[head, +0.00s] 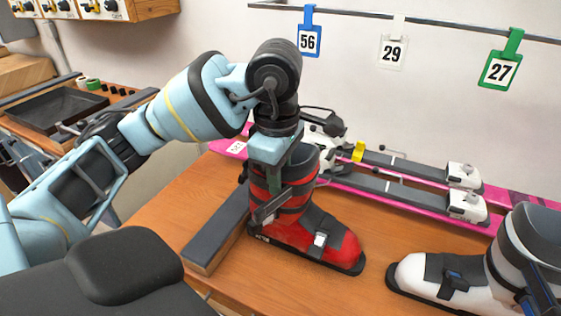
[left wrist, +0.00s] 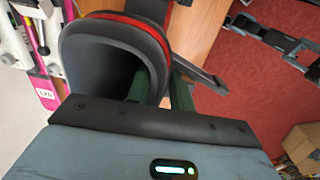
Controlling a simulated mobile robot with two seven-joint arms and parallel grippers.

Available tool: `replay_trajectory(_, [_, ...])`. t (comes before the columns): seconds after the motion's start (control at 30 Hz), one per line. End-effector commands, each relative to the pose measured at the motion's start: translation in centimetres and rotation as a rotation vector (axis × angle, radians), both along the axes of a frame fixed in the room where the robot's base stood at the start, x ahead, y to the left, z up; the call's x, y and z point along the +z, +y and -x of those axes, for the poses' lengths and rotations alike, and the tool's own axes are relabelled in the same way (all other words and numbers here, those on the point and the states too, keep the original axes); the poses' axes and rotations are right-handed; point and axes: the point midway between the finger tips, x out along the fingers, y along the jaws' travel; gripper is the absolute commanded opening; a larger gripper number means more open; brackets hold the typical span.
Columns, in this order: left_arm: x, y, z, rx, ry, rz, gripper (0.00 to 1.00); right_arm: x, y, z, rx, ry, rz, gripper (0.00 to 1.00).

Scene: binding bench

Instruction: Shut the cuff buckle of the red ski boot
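The red ski boot (head: 339,243) stands upright on the wooden bench, toe to the right. Its cuff buckle (head: 270,207) is a dark grey lever that sticks out from the near side of the cuff. My left gripper (head: 276,180) points down at the near side of the cuff and partly covers it. In the left wrist view the dark cuff opening (left wrist: 98,58) shows from above. There the green fingers of my left gripper (left wrist: 160,90) stand apart beside the cuff rim, and a dark bar, probably the lever (left wrist: 207,78), lies just right of them. Contact is unclear.
A grey-topped block (head: 218,228) lies left of the boot. Pink skis with bindings (head: 400,192) lie behind it. A white and grey boot (head: 415,270) stands at the right. Numbered tags (head: 309,40) hang from a rail above. Bench between the boots is clear.

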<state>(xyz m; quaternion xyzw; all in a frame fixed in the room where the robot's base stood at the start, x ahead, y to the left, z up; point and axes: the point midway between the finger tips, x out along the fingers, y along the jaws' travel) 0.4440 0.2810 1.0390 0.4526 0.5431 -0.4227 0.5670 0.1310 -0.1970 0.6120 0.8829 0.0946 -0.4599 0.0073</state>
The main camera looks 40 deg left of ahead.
Motion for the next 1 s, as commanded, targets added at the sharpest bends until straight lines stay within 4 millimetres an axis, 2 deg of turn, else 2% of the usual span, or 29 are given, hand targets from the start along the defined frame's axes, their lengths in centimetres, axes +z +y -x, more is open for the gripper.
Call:
replay_trajectory(0.13, [-0.97,0.03,-0.03,-0.001,0.000,0.000,0.22,-0.01,0.07,-0.39,-0.001,-0.008,-0.002,0.00])
replay_trajectory(0.43, [-1.11,0.02,-0.05,0.000,-0.002,0.000,0.22,0.01,0.13,-0.30,-0.003,-0.006,-0.003,0.00])
replay_trajectory(0.47, [-1.11,0.02,-0.05,0.000,-0.002,0.000,0.21,0.01,0.13,-0.27,-0.003,-0.005,-0.003,0.00])
replay_trajectory(0.63, [-1.10,0.02,-0.06,0.000,-0.002,0.000,0.00,0.00,0.14,-0.16,-0.003,-0.004,-0.004,0.00])
replay_trajectory(1.0, [-1.10,0.03,-0.07,0.000,-0.002,0.000,0.00,0.00,0.15,-0.10,-0.003,-0.003,-0.004,0.00])
